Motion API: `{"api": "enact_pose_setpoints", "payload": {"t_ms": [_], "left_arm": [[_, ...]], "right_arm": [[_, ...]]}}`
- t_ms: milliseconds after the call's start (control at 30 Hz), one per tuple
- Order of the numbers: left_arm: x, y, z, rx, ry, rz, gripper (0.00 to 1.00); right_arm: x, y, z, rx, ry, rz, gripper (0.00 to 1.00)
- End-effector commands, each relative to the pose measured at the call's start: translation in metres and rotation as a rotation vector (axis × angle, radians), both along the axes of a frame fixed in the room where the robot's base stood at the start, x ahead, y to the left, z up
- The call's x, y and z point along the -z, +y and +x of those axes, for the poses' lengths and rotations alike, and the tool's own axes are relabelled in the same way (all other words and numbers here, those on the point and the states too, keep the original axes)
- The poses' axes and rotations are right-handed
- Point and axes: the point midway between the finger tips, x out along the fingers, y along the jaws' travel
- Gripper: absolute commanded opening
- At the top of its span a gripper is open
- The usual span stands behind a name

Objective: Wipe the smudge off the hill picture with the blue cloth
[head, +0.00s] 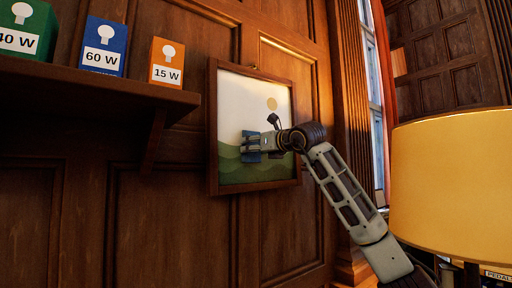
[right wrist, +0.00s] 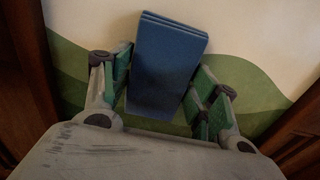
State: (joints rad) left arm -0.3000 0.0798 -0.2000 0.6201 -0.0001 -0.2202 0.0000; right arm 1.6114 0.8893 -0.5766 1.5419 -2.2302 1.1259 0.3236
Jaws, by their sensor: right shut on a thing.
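The hill picture (head: 236,90), with green hills, a pale sky and a tan sun in a brown wooden frame, hangs on the panelled wall. My right gripper (head: 252,146) is in front of its lower left part. It is shut on the folded blue cloth (head: 250,156). In the right wrist view the cloth (right wrist: 165,65) stands between the two fingers, in front of the hills and pale sky. The cloth is at or very near the picture's surface; I cannot tell whether it touches. I cannot make out the smudge for certain. My left gripper is not in view.
A dark shelf (head: 90,88) at the upper left holds a green box (head: 28,40), a blue box (head: 104,58) and an orange box (head: 166,72). A yellow lampshade (head: 455,185) stands at the right, close to my right arm. A window is behind.

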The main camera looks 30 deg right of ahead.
Motion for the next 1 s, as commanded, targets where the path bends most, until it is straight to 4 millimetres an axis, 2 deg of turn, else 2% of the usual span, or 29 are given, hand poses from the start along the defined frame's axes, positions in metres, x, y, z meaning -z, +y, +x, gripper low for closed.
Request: {"api": "enact_pose_setpoints", "payload": {"t_ms": [1000], "left_arm": [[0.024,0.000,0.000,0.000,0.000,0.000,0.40]], "right_arm": [[0.000,-0.005,-0.057,0.001,-0.001,0.000,0.41]]}}
